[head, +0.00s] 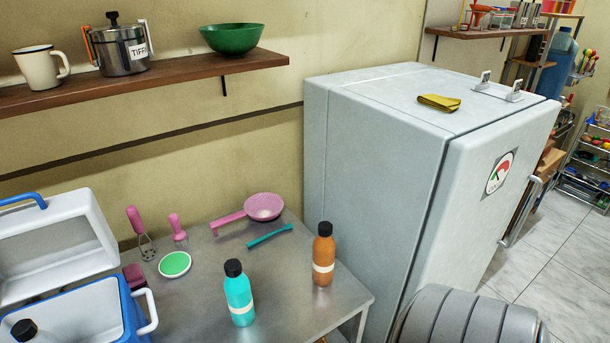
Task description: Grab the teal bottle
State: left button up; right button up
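The teal bottle (239,295) stands upright on the metal table (205,290), near its front edge. It has a black cap and a pale band around its lower part. Its whole front shows and nothing covers it. An orange bottle (323,256) of similar shape stands upright to its right, apart from it. Neither of my grippers is in view.
Left of the teal bottle are an open blue cooler (105,310) and a green-and-white disc (174,264). Behind it lie a pink strainer (263,207) and a teal utensil (270,235). A refrigerator (375,170) stands right; a grey ridged object (465,318) is at bottom right.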

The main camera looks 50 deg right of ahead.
aim_at(238, 291)
jog(key=z, duration=1.1)
jog(key=l+u, duration=0.4)
jog(key=l, duration=0.45)
jog(key=k, duration=0.05)
